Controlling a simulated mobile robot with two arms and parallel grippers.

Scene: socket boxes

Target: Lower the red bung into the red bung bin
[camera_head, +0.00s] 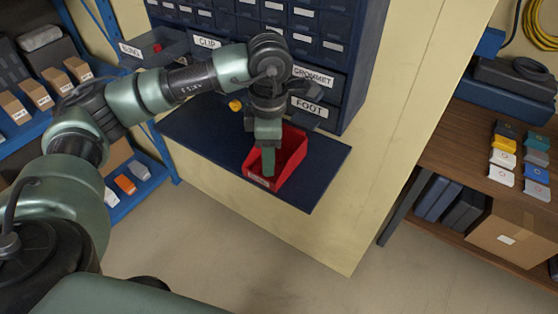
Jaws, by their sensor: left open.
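The red bin (291,160) stands on the dark blue shelf board in front of the drawer cabinet. My left gripper (268,163) points down over the bin's left part, with its fingertips at or inside the bin's opening. It is open. I cannot make out a bung between the fingers or in the bin; the gripper hides part of the inside. A small red piece (157,48) shows in an open grey drawer at the upper left, and I cannot tell if it is a bung. My right gripper is not in view.
The drawer cabinet (300,50) with labels such as CLIP, GROMMET and FOOT rises behind the bin. A small orange-yellow piece (236,105) is left of my wrist. The blue board (325,165) is bare right of the bin. A wooden shelf (465,165) stands at the right.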

